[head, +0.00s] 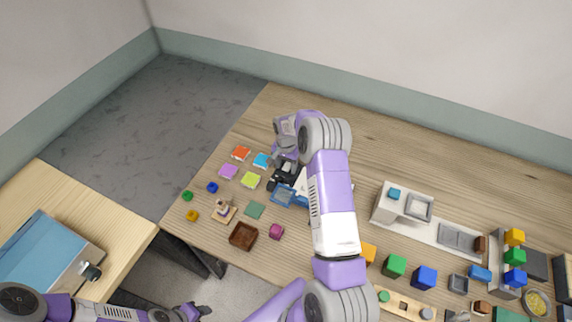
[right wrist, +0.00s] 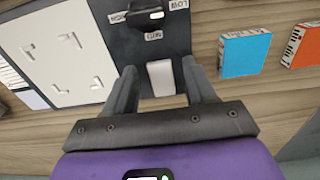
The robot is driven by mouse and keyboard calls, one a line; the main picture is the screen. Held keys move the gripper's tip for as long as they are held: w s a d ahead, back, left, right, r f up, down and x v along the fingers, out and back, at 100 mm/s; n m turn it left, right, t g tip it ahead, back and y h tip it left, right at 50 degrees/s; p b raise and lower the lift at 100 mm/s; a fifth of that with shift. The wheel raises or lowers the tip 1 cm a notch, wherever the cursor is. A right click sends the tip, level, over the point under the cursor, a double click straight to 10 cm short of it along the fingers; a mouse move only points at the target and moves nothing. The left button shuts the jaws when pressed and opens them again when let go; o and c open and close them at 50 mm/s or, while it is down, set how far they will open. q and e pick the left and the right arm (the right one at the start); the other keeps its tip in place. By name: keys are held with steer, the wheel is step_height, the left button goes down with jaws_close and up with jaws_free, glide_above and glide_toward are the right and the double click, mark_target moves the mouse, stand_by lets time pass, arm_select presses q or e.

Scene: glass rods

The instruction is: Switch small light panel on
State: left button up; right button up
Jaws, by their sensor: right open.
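The small light panel shows in the right wrist view as a white plate (right wrist: 65,58) with corner marks, beside a dark control strip (right wrist: 148,40). The strip carries a black knob with a white mark (right wrist: 152,14), labels around it, and a white switch (right wrist: 161,78). My right gripper (right wrist: 164,82) is open, with its fingers on either side of the white switch; I cannot tell if they touch it. In the head view my right gripper (head: 284,168) is over the dark strip, and my arm hides much of the panel. My left gripper (head: 188,313) is low at the bottom edge, its jaws unclear.
A blue box (right wrist: 245,54) and an orange box (right wrist: 303,46) lie right of the strip in the wrist view. A white stand (head: 384,208) is further right.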

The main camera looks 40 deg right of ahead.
mark_target(288, 165)
jaws_close()
steer(key=shift+w+d+y+b, duration=0.1)
steer(key=shift+d+y+b, duration=0.05)
steer(key=shift+y+b, duration=0.3)
steer(key=shift+r+g+y+b, duration=0.1)
steer(key=shift+g+y+b, duration=0.15)
steer(key=shift+g+b, duration=0.15)
jaws_free()
steer(key=shift+r, duration=0.1)
step_height(288, 165, up, 7)
steer(key=d, duration=0.1)
steer(key=shift+w+r, duration=0.2)
steer(key=shift+w, duration=0.05)
